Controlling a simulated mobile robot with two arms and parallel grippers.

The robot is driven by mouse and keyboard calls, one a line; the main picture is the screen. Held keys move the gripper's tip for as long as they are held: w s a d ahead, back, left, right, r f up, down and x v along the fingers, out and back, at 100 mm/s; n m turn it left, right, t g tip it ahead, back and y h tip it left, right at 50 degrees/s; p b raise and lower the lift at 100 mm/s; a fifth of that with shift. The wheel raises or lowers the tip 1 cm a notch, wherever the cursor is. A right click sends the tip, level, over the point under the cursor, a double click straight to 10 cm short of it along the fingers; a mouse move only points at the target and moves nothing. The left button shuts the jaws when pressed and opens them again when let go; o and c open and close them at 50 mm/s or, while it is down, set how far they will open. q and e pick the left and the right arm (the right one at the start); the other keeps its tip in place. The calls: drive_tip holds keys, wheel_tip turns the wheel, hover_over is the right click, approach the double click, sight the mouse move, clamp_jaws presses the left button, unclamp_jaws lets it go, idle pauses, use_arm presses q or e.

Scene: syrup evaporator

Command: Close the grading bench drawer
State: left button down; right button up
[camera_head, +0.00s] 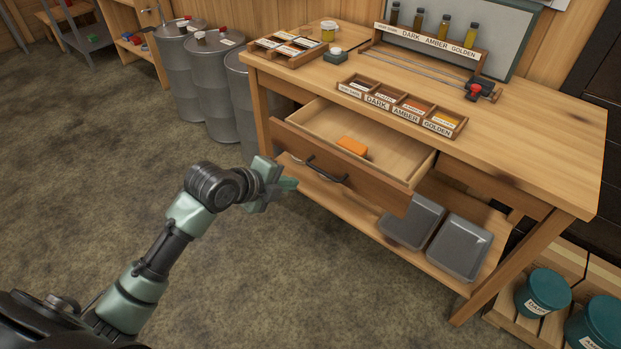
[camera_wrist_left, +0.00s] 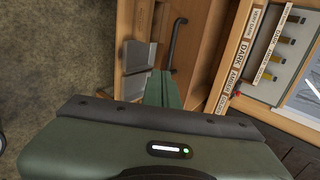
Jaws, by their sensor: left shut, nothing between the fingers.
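The wooden grading bench (camera_head: 560,135) stands at the right in the head view. Its drawer (camera_head: 385,192) is pulled out, with a dark bar handle (camera_head: 326,169) on the front and an orange block (camera_head: 352,146) inside. My left gripper (camera_head: 290,184) is shut and empty, just left of the drawer front and apart from the handle. In the left wrist view the shut fingers (camera_wrist_left: 162,88) point towards the drawer front, and the handle (camera_wrist_left: 176,45) shows just beyond them. My right gripper is not in view.
Grey metal bins (camera_head: 461,246) sit on the bench's lower shelf. A labelled sorting tray (camera_head: 400,108) stands on the bench top above the drawer. Grey drums (camera_head: 212,80) stand behind at the left. Teal tubs (camera_head: 546,291) are at the lower right. The floor before the bench is clear.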

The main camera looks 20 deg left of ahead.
use_arm(q)
drive_tip(key=w+r+p+x, duration=0.1)
drive_tip(key=x, duration=1.2)
drive_tip(key=shift+d+r, duration=0.15)
drive_tip(key=shift+d, duration=0.05)
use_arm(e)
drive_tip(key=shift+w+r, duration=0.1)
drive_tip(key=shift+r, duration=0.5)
use_arm(q)
drive_tip(key=shift+w, duration=0.1)
